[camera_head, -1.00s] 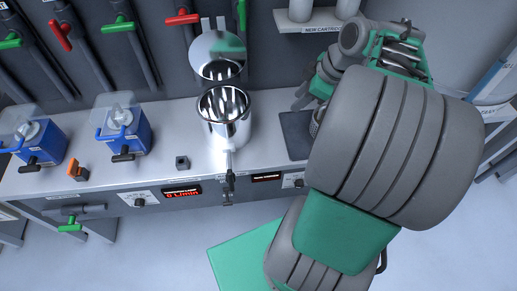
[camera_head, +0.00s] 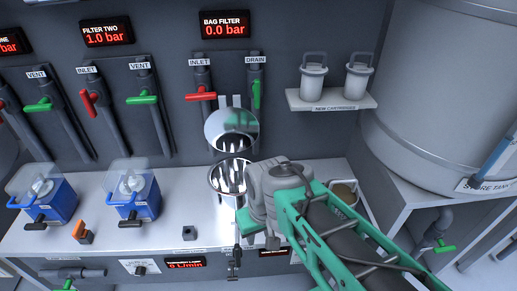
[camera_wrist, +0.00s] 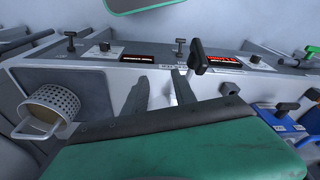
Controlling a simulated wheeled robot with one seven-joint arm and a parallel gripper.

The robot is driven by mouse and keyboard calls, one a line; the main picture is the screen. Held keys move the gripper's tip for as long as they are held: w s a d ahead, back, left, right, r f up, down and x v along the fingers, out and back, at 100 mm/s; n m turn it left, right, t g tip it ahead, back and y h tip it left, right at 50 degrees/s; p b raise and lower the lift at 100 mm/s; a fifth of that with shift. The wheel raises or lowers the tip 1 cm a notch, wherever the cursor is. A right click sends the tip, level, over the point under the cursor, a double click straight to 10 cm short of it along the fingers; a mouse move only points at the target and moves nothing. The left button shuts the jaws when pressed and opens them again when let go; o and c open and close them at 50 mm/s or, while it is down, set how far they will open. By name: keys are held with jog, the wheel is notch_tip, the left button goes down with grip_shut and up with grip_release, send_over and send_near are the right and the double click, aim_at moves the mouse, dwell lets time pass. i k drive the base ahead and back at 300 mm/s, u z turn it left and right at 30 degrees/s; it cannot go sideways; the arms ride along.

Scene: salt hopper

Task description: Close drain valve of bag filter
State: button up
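The bag filter (camera_head: 218,190) is a shiny metal vessel on the bench with its round lid (camera_head: 232,125) raised. Behind it, under the DRAIN label, the green drain valve handle (camera_head: 256,94) stands upright, in line with its pipe. The red INLET handle (camera_head: 201,97) lies across its pipe. My gripper (camera_wrist: 160,98) shows two dark fingers apart with nothing seen held between them. A black handle (camera_wrist: 197,57) on the bench front is just beyond the right finger. In the head view my arm covers the bench right of the filter, and the fingertips cannot be made out.
A perforated basket (camera_wrist: 52,108) sits at the left in the wrist view. A cartridge shelf (camera_head: 330,101) and a large tank (camera_head: 430,90) are at the right.

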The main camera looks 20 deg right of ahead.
aim_at(256, 86)
jog(key=k, duration=1.1)
jog(key=u, duration=1.35)
jog(key=i, duration=0.9)
jog(key=z, duration=0.5)
jog(key=i, duration=0.7)
jog(key=z, duration=0.85)
